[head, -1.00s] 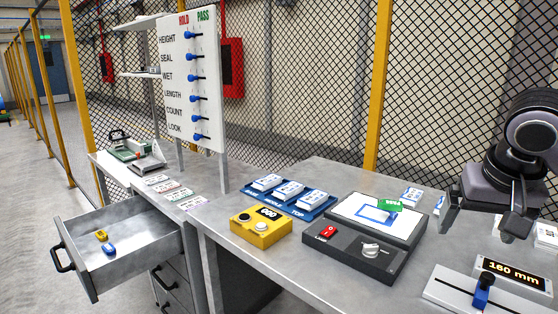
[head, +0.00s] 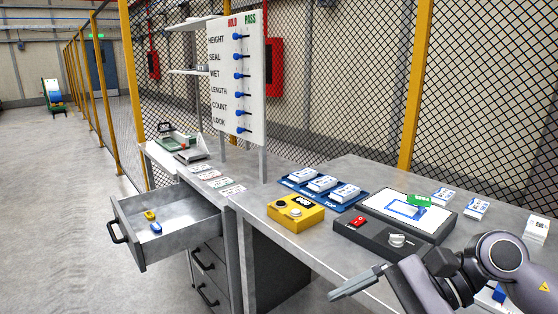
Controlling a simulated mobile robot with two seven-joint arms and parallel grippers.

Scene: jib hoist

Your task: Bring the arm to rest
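My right arm comes in from the lower right. Its gripper (head: 358,283) is at the bottom of the head view, in front of the black control unit (head: 378,238) and over the bench's near edge. The fingers overlap from this side, so their gap cannot be made out. Nothing shows held at the visible tips. My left gripper is out of view.
The black unit has a red switch, a knob and a green PASS tag (head: 419,200). A yellow box (head: 296,212) and a blue tray (head: 300,186) of white packs stand left of it. An open drawer (head: 168,252) juts out at left.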

